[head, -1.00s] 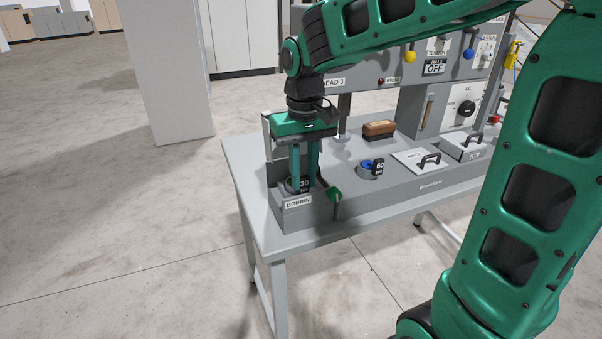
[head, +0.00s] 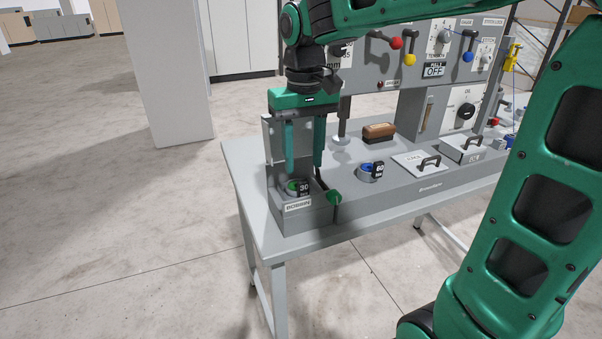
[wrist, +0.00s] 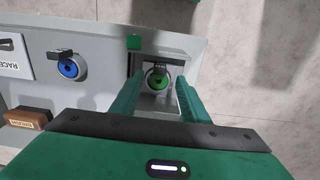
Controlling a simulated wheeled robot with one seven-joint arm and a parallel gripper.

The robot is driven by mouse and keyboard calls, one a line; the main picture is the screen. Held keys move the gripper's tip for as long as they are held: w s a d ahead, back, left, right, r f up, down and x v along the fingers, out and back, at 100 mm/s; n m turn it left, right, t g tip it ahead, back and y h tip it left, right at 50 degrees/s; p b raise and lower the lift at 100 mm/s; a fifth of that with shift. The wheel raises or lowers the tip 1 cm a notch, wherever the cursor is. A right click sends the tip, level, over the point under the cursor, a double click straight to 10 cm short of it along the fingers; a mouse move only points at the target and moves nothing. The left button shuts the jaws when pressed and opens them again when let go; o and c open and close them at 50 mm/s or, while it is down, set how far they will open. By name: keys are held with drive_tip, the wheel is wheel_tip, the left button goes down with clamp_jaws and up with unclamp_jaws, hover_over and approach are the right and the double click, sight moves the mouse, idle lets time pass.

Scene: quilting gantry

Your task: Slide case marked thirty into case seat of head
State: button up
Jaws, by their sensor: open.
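The case marked 30 (head: 296,187) sits inside the grey holder labelled BOBBIN (head: 298,207) at the table's left end. Its round green centre shows from above in the wrist view (wrist: 157,82). My gripper (head: 304,170) is above the holder, fingers pointing down, open and empty. In the wrist view its two fingers (wrist: 155,95) stand apart on either side of the case, and I see no contact. A second case, marked 60 (head: 369,171), with a blue centre, sits on the bench to the right.
A green-knobbed lever (head: 334,197) stands at the holder's right side. A brown brush (head: 379,131) and handled plates marked RACE (head: 418,162) and OCK lie further right. A control panel (head: 420,55) with coloured knobs rises behind. Floor left of the table is clear.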

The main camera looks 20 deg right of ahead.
wheel_tip(320, 180, up, 5)
drive_tip(key=shift+f, duration=0.15)
idle(0.7)
drive_tip(key=s+d+f+m, duration=0.3)
drive_tip(key=s+d+f, duration=0.4)
drive_tip(key=s, duration=0.4)
drive_tip(key=s+d+f+m, duration=0.3)
drive_tip(key=s+d+f, duration=0.5)
drive_tip(key=s+d, duration=0.2)
drive_tip(key=shift+s, duration=1.15)
drive_tip(key=shift+d, duration=0.1)
drive_tip(key=shift+w+f, duration=0.2)
drive_tip(key=shift+w, duration=0.45)
